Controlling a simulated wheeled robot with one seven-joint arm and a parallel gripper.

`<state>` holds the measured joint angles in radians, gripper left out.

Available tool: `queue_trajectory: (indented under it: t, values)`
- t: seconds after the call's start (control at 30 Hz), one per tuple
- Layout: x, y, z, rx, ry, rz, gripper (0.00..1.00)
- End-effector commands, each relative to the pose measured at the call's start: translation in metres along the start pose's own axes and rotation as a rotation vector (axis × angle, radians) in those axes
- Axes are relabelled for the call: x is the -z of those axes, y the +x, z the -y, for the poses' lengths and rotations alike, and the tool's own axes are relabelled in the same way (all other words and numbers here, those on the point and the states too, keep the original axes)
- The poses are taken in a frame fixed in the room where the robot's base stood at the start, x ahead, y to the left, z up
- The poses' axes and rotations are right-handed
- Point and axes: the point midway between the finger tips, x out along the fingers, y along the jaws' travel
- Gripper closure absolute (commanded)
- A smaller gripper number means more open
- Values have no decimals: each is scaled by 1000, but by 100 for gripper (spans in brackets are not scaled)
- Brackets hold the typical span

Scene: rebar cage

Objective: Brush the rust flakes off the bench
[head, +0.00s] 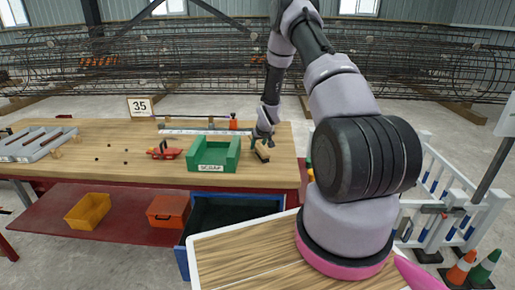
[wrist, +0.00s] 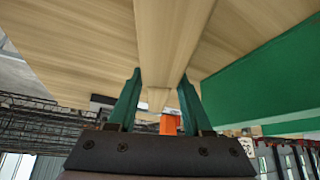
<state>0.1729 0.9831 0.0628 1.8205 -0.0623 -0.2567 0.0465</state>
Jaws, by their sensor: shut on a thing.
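Several small dark rust flakes (head: 110,146) lie scattered on the left half of the wooden bench (head: 140,131). My gripper (head: 259,140) is over the bench's right end, just right of the green scrap tray (head: 214,168). It is shut on a wooden-handled brush (head: 262,155), which is low at the bench top; I cannot tell whether it touches. In the wrist view, the pale brush handle (wrist: 158,98) sits between the two green fingers of my gripper (wrist: 160,78). The bristles are not clearly visible. The tray also fills the right of the wrist view (wrist: 265,82).
A long metal bar (head: 200,132) lies behind the tray, with a red tool (head: 163,153) to its left. A slotted grey rack (head: 38,144) is at the far left. An orange-red bottle (head: 233,123) stands at the back. Around the flakes the bench is mostly clear.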

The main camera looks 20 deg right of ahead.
Motion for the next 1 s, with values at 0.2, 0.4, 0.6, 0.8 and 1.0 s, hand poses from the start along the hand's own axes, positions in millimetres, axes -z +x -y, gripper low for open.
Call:
queue_trajectory:
  t: [0.2,0.4,0.6,0.8,1.0]
  values:
    - [12,8,-7,-1,2,1,100]
    - [18,11,-9,0,1,0,100]
    - [32,19,-15,0,1,-2,100]
    - [42,26,-21,0,1,0,100]
    - [42,27,-21,0,0,1,100]
